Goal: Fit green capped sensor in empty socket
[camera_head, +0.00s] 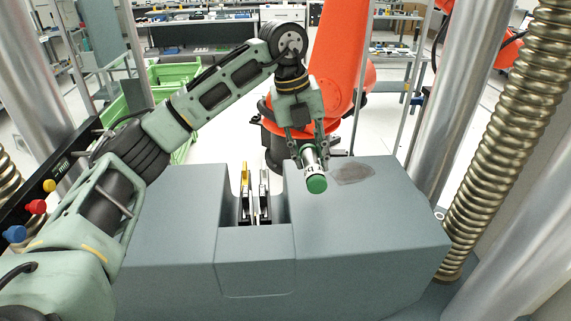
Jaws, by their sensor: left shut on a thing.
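The green capped sensor (315,181) is a short light cylinder with a green cap and dark markings. It is tilted, with its cap facing down toward the camera. My left gripper (307,145) is shut on its upper end and holds it above the right part of the grey block (370,228). The gap between the sensor and the block is hard to judge. A slot in the block's middle holds upright metal plates (263,198) and a yellow piece (245,174). I cannot tell which opening is the empty socket. My right gripper is not in view.
A dark patch (352,172) lies on the block's top, right of the sensor. Metal columns (455,85) and a ribbed hose (508,130) stand at the right. An orange robot arm (335,55) stands behind. Coloured knobs (37,206) are at the far left.

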